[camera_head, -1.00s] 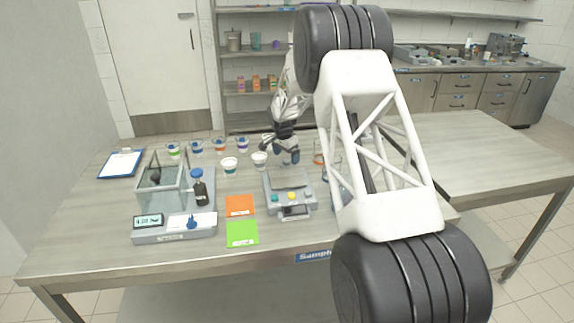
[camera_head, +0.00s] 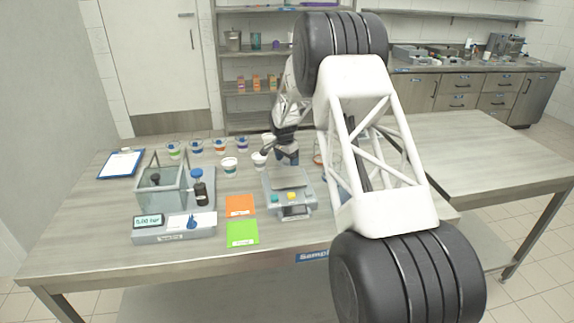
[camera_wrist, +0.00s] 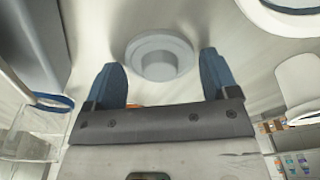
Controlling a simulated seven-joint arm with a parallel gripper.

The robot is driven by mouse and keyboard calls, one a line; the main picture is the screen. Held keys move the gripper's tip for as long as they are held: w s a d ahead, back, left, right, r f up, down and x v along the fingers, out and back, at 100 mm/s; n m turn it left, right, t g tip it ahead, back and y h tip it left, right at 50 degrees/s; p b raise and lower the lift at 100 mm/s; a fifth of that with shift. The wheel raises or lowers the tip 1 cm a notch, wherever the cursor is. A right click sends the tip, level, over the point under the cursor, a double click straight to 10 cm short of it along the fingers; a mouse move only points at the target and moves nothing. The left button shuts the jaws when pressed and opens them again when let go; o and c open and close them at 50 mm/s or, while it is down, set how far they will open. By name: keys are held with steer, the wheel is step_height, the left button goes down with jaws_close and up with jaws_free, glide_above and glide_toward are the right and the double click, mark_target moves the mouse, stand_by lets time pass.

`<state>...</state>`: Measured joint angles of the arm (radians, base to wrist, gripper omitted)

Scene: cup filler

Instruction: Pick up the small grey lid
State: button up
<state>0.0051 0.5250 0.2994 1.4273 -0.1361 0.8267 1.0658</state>
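A small round grey lid (camera_wrist: 158,56) with a raised round centre lies on a pale surface in the wrist view. It shows just ahead of my gripper (camera_wrist: 161,82), roughly midway between the two blue fingertips. The fingers are spread apart with nothing between them, so the gripper is open and empty. In the head view my gripper (camera_head: 287,156) is above the back of the grey device with coloured buttons (camera_head: 291,198), close to a small white cup (camera_head: 259,160). I cannot pick out the lid in the head view; my arm may hide it.
Several small cups (camera_head: 220,146) stand in a row at the back of the table. A clear box (camera_head: 160,187) and a dark bottle (camera_head: 200,190) stand on the left. An orange card (camera_head: 240,204) and a green card (camera_head: 242,233) lie in front. Glassware stands right, partly behind my arm.

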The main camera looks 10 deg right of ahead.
mark_target(286, 161)
steer(key=c, duration=0.6)
step_height(286, 161, up, 10)
stand_by(0.7)
steer(key=shift+a, duration=0.1)
stand_by(0.5)
steer(key=s+a+r, duration=0.1)
steer(key=a, duration=0.6)
steer(key=s+a+r, duration=0.1)
steer(key=a, duration=0.7)
steer(key=s+a+r, duration=0.1)
steer(key=a, duration=0.7)
steer(key=shift+a+r, duration=0.1)
steer(key=shift+r, duration=0.1)
